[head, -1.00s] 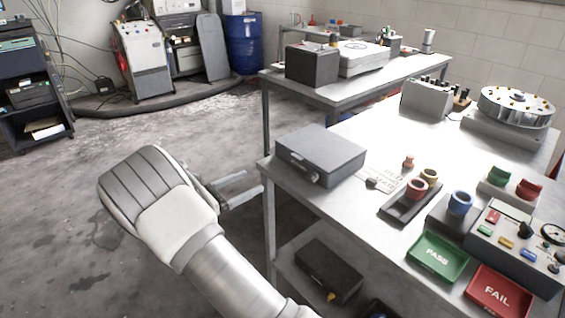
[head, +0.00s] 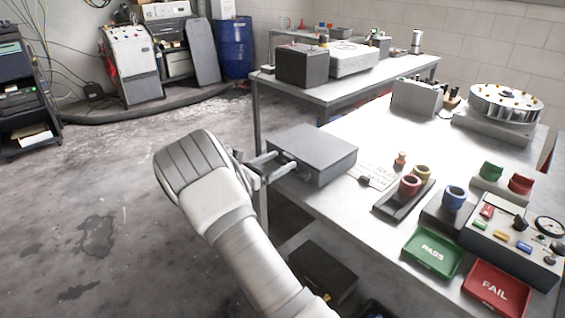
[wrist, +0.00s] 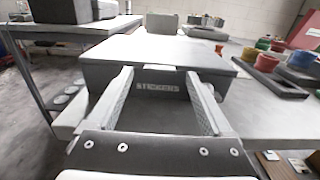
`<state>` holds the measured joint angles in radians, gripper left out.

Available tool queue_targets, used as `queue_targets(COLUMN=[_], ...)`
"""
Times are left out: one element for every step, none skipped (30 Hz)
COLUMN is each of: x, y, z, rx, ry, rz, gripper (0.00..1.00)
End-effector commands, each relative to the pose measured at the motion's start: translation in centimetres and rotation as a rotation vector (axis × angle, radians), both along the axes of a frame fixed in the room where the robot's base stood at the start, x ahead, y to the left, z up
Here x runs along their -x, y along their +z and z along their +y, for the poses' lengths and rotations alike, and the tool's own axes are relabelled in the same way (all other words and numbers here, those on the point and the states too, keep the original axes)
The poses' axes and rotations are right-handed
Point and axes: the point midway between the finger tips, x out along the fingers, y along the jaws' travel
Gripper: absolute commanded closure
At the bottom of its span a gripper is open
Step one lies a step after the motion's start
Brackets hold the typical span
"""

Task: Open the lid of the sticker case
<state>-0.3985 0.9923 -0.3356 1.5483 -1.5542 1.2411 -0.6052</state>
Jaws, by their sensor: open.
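The sticker case (head: 322,146) is a grey flat box with its lid shut, at the left edge of the near table. In the wrist view the case (wrist: 208,55) faces me, with a white label reading "STICKERS" (wrist: 157,87) on its front. A small light tab (wrist: 159,67) shows at the lid's front edge. My gripper (head: 283,161) is open and empty at the case's front. In the wrist view its fingers (wrist: 160,76) stand apart on either side of the label; I cannot tell whether they touch the case.
The table (head: 384,139) carries ring holders (head: 403,193), a green PASS tray (head: 432,252), a red FAIL tray (head: 497,290) and a control box (head: 512,250) to the right. A dark box (head: 318,272) sits on the lower shelf. Open floor lies left of my arm.

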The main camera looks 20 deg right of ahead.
Motion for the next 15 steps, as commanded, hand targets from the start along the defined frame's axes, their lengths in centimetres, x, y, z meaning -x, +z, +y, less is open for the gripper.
queue_targets(x=[-0.21,-0.33,-0.43,-0.50,-0.54,-0.60,-0.62,-0.63,-0.64,-0.65,-0.64,-0.64,-0.64,-0.63,-0.63], y=[-0.07,-0.06,-0.06,-0.05,-0.05,-0.04,-0.03,-0.03,-0.02,-0.01,-0.01,-0.01,-0.01,-0.01,-0.01], z=[-0.57,-0.80,-1.06,-1.22,-1.36,-1.46,-1.51,-1.54,-1.55,-1.55,-1.54,-1.53,-1.53,-1.52,-1.52], rx=[0.001,0.001,0.000,0.000,0.000,0.000,0.000,0.000,0.000,0.000,0.000,0.000,0.000,0.000,0.000], ry=[-0.001,-0.001,0.000,0.000,0.000,0.001,0.001,0.001,0.001,0.001,0.001,0.001,0.001,0.001,0.001], rz=[-0.001,0.000,0.000,0.000,0.000,0.001,0.001,0.001,0.001,0.001,0.001,0.001,0.000,0.000,0.000], gripper=[0.15,0.15,0.15,0.15,0.15,0.15,0.15,0.15,0.15,0.15,0.15,0.15,0.15,0.15,0.20])
